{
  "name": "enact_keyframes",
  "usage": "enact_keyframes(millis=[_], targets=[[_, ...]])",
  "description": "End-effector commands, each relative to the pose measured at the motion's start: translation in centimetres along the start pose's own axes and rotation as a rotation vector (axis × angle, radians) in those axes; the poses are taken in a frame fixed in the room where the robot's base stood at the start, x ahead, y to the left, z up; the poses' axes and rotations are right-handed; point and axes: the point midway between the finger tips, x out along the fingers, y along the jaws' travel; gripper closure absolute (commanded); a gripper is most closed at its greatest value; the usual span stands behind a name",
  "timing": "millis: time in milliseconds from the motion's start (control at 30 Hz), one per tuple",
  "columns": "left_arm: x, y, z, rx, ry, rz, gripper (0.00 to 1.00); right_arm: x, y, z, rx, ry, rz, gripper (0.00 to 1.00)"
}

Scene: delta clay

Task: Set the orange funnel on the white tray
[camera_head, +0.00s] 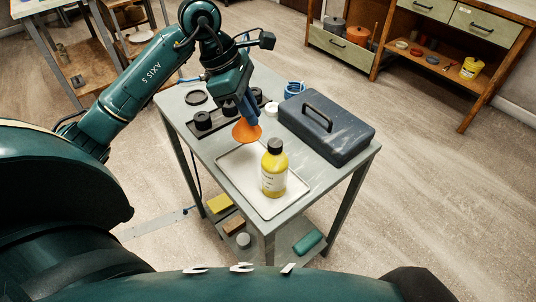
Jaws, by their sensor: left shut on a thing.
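The orange funnel (246,132) is held by my left gripper (250,119), which is shut on it. The gripper's fingertips are small and partly hidden by the arm and the funnel. My right gripper is not in view.
A dark blue metal box (327,127) stands on the table right of the tray. A dark rack with black round pieces (203,121) is behind left, and a blue coil (294,88) at the back. The tray's left part looks clear. The table's front edge is close to the tray.

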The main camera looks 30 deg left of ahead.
Motion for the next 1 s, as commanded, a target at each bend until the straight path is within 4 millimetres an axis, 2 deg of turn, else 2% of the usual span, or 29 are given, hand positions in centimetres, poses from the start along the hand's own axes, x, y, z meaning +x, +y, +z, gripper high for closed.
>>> enact_keyframes(millis=[200, 467, 667, 1000], targets=[[3.9, -0.2, -1.6, -0.002, 0.001, -0.007, 1.00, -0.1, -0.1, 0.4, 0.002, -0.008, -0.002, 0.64], [6.0, -0.2, -2.5, 0.001, 0.000, -0.004, 1.00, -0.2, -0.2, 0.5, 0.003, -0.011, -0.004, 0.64], [8.6, -0.3, -3.5, -0.001, 0.000, -0.006, 1.00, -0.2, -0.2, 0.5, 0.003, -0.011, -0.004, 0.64], [9.1, -0.2, -3.8, 0.003, 0.002, -0.001, 1.00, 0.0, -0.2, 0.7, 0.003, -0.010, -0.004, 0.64]])
